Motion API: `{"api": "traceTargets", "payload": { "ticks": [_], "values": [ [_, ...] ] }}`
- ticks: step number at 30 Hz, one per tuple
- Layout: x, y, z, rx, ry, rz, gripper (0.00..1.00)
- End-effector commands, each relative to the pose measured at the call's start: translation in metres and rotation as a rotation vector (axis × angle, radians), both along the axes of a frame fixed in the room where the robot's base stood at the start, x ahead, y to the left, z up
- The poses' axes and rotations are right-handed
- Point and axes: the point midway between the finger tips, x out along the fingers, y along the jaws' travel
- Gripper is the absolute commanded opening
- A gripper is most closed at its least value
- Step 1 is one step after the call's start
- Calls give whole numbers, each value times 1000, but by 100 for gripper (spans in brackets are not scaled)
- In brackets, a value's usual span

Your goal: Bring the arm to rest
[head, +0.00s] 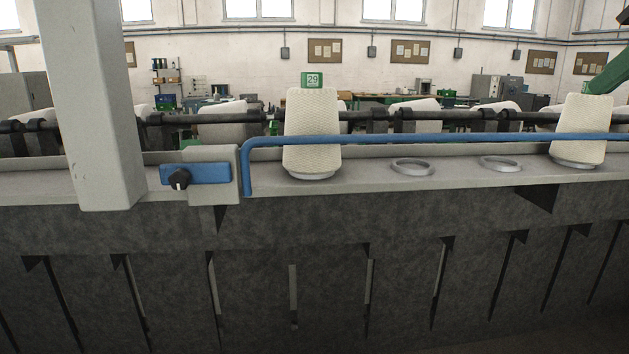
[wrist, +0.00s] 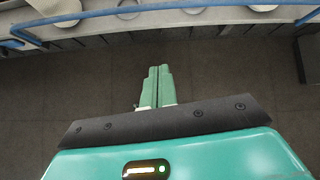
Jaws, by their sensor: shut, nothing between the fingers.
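My gripper (wrist: 158,72) shows in the wrist view, its two green fingers together with nothing between them. It hangs over bare dark floor, apart from the machine's front edge at the top of that view. My gripper is not seen in the head view. A cream yarn cone (head: 312,135) stands upright on a ring holder on the machine ledge, in front of a green plate marked 29. Another cone (head: 580,132) stands on the ledge at the right.
A blue rail (head: 430,139) runs along the ledge (head: 370,182). Two empty rings (head: 412,166) (head: 500,163) lie between the cones. A black knob (head: 179,179) on a blue plate is at the left, near a grey post (head: 92,110). The floor (wrist: 230,75) below is clear.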

Motion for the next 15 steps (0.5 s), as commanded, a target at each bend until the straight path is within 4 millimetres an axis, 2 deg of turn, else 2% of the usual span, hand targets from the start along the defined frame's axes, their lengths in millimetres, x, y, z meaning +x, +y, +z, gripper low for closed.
{"api": "traceTargets", "payload": {
  "ticks": [8,11,15],
  "values": [
    [15,22,-44,-204,13,257,0],
    [20,35,-69,-314,19,394,0],
    [25,64,-120,-530,31,664,0]
  ]
}}
